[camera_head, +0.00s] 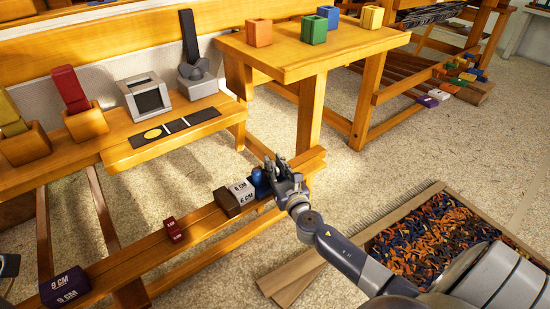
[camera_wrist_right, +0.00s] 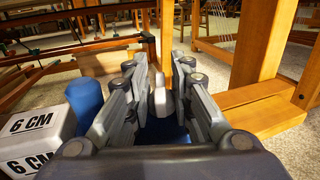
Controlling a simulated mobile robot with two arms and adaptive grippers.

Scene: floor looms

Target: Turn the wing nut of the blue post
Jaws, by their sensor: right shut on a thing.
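The blue post (camera_head: 260,182) stands on the low wooden beam, next to a white block marked 6 CM. A blue cylinder (camera_wrist_right: 84,102) shows left of the fingers in the right wrist view. My right gripper (camera_head: 279,167) is at the post, on its right side. In the right wrist view my right gripper (camera_wrist_right: 160,92) has its fingers closed in on a pale grey piece, the wing nut (camera_wrist_right: 160,102), with blue below it. The fingers hide the nut in the head view. My left gripper is not clearly in view.
A white 6 CM block (camera_head: 241,190) and a brown block (camera_head: 226,202) sit close left of the post. A small red block (camera_head: 173,229) and a purple 9 CM block (camera_head: 66,288) are farther along the beam. A wooden bin of scraps (camera_head: 432,238) lies at right.

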